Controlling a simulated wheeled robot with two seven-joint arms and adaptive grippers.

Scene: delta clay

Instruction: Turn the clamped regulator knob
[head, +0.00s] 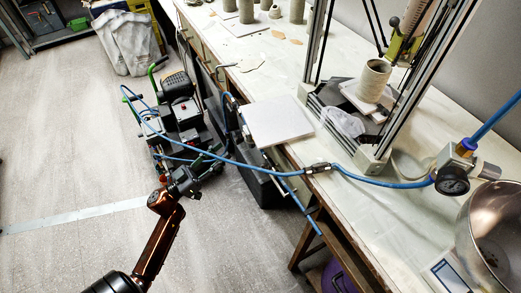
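The regulator (466,160) is at the right side of the bench, with a round black dial gauge (452,180) and a blue hose running into its blue collar. The clamp cannot be made out. My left gripper (212,163) is far to the left of the regulator, over the floor in front of the black compressor. Its dark fingers are small and blend into the background, so their opening is unclear. My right gripper is out of view.
The blue hose (378,182) crosses the bench and passes near my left gripper. A metal bowl (490,235) stands close to the regulator. A metal frame (400,105) with a clay cylinder (374,80) stands behind. The compressor (182,112) is on the floor. Open floor lies left.

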